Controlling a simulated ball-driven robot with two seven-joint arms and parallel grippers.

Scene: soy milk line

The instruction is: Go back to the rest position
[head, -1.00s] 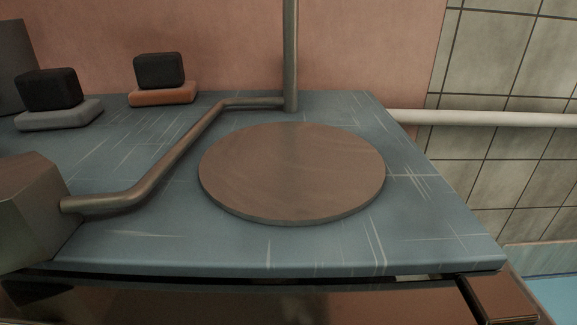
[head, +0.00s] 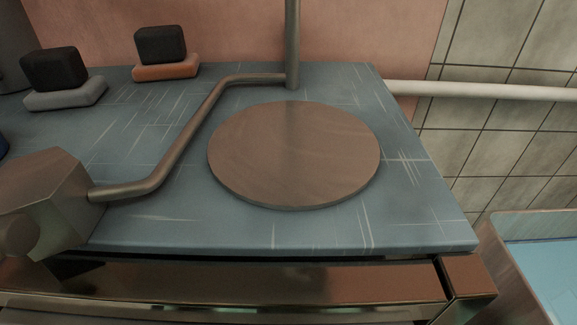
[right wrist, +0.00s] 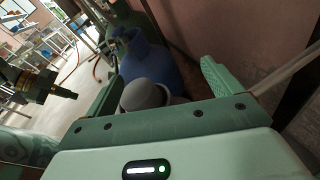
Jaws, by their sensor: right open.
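My right gripper (right wrist: 160,86) shows in the right wrist view with its two green fingers spread wide apart. Nothing is held between them. A blue rounded container (right wrist: 148,62) and a grey rounded knob-like part (right wrist: 145,95) show behind the gap, apparently not gripped. Neither gripper shows in the head view. My left gripper is not seen.
A blue worktop (head: 420,225) carries a round brown plate (head: 295,155), a bent metal pipe (head: 180,150) and a metal block (head: 60,185). Two black blocks (head: 55,68) (head: 160,44) sit on pads at the back left. A blue-lined basin (head: 545,265) is at lower right.

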